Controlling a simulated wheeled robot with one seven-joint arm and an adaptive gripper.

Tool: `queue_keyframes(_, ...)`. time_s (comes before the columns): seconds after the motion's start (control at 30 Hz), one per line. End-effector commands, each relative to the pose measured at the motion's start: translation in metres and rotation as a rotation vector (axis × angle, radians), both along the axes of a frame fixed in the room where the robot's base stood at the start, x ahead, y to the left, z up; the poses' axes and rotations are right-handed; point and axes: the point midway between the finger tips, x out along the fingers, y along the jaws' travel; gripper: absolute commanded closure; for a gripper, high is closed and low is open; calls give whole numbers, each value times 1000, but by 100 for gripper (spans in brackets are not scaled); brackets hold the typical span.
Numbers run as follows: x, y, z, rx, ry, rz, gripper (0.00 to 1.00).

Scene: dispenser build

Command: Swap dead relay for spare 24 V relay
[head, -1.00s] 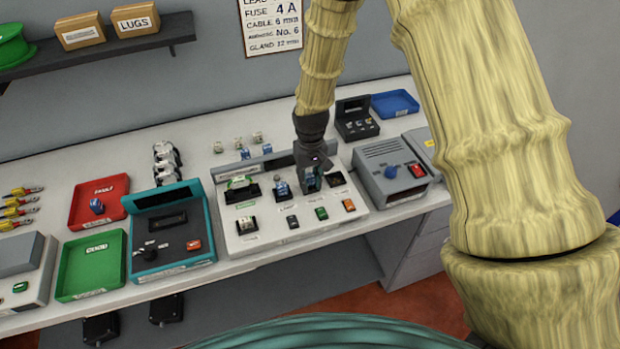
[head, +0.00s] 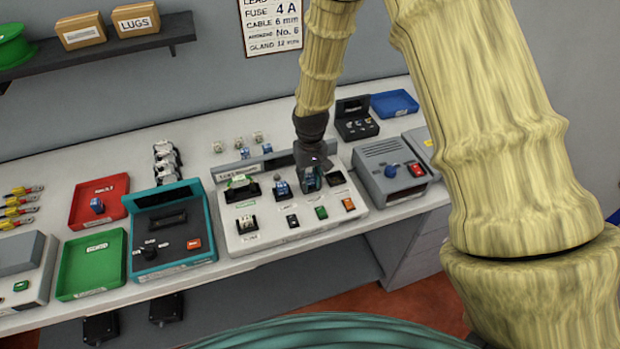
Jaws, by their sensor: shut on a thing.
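The light grey panel (head: 262,236) stands on the bench with a row of sockets along its top. A blue relay (head: 282,188) sits in one socket, left of my gripper. My gripper (head: 311,184) points down at the socket to the right of it and is shut on a small block, likely a relay, mostly hidden by the fingers. I cannot tell whether that block is seated in the socket. Several loose blue and pale parts stand behind the panel, including a blue one (head: 267,149). Another blue part (head: 97,205) lies in the red tray (head: 80,212).
The teal tester (head: 172,257) stands left of the panel, and the green tray (head: 92,266) left of that. A black holder (head: 355,120) and a blue tray (head: 395,104) are behind.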

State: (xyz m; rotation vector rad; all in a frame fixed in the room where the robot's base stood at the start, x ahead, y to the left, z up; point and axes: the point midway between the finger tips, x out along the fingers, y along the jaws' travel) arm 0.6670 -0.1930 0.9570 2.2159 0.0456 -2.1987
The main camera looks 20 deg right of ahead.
Motion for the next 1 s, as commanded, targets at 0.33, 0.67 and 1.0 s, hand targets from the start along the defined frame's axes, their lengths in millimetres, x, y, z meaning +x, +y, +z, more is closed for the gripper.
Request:
queue_keyframes(0.33,-6,1,-8,1,13,0,68)
queue_keyframes(0.67,-7,1,-8,1,14,0,49)
queue_keyframes(1.0,-4,0,-5,0,9,0,49)
